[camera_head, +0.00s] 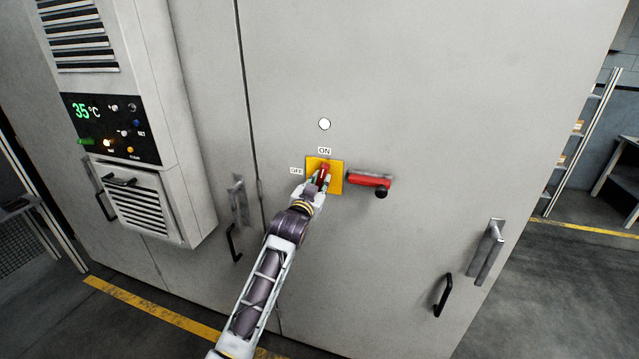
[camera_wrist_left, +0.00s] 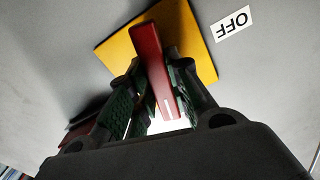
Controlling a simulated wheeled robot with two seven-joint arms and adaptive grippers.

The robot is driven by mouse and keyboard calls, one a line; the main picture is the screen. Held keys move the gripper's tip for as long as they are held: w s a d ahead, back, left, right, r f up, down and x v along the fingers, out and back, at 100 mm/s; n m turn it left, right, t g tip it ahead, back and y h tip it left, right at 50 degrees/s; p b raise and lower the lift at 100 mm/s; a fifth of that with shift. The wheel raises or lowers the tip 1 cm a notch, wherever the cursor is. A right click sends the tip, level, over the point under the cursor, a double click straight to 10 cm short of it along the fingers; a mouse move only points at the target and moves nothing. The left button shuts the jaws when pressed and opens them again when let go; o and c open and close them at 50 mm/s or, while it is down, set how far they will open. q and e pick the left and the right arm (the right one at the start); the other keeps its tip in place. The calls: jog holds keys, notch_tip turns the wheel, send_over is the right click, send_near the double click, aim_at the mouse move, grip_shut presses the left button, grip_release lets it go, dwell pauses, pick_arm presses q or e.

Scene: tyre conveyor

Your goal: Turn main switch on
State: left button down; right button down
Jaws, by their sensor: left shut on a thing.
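The main switch is a red handle (camera_head: 324,169) on a square yellow plate (camera_head: 338,177), mounted on the grey cabinet door. An ON label (camera_head: 325,151) sits above the plate and an OFF label (camera_head: 296,171) to its left. In the head view the handle stands close to upright, its upper end towards ON. My left gripper (camera_head: 321,182) is shut on the handle. The left wrist view shows the red handle (camera_wrist_left: 153,62) between the green-padded fingers (camera_wrist_left: 150,95), with the yellow plate (camera_wrist_left: 118,45) behind and the OFF label (camera_wrist_left: 232,22) beside it. My right gripper is out of view.
A red lever with a black knob (camera_head: 371,181) sticks out just right of the plate. A white round lamp (camera_head: 324,124) is above. Door handles (camera_head: 490,250) and a cooling unit showing 35°C (camera_head: 110,128) are on the cabinet. Open floor lies at right.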

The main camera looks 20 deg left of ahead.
pick_arm(q)
jog(key=shift+f+n, duration=0.1)
jog(key=shift+n, duration=1.2)
jog(key=c, duration=1.3)
grip_release()
jog(key=shift+s, duration=1.15)
jog(key=s, duration=0.9)
jog(key=shift+s+a, duration=0.2)
jog(key=shift+s, duration=0.15)
